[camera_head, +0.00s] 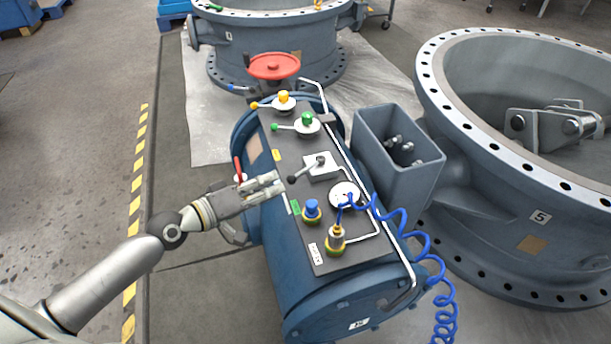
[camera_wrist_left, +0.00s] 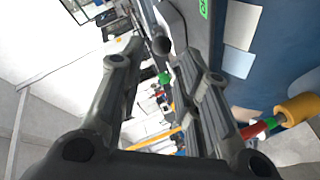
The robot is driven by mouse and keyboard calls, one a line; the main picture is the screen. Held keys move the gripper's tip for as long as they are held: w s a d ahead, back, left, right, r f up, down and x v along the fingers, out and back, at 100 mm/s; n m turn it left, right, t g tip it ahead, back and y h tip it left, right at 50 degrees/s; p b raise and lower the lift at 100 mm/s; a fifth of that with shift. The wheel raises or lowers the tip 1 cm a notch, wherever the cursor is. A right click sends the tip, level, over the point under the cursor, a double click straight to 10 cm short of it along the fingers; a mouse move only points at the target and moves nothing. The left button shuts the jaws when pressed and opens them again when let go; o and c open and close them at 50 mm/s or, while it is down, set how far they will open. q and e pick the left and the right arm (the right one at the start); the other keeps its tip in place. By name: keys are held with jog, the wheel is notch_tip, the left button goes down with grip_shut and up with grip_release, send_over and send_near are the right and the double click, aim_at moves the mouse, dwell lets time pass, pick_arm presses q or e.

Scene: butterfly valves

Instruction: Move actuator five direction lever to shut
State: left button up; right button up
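The blue cylindrical actuator (camera_head: 290,250) lies beside the large grey valve marked 5 (camera_head: 540,217). On its dark top panel, the direction lever (camera_head: 306,169) rises from a white square plate and slants left to a black ball knob (camera_head: 291,180). My left gripper (camera_head: 281,182) reaches in from the left, its fingertips close to the knob. In the left wrist view the two fingers are apart, and the knob (camera_wrist_left: 161,46) shows near the opening between the tips. I cannot tell whether they touch it. My right gripper is not in view.
Yellow (camera_head: 283,98) and green (camera_head: 307,120) handled valves sit farther back on the panel. A red handwheel (camera_head: 273,66) stands behind. A blue knob (camera_head: 312,207), gauge and coiled blue hose (camera_head: 421,241) are nearer. A grey open box (camera_head: 400,160) stands right of the panel.

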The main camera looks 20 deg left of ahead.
aim_at(292, 177)
pick_arm(q)
jog(key=x, duration=1)
jog(key=shift+w+d, duration=0.1)
jog(key=shift+w, duration=0.1)
grip_shut()
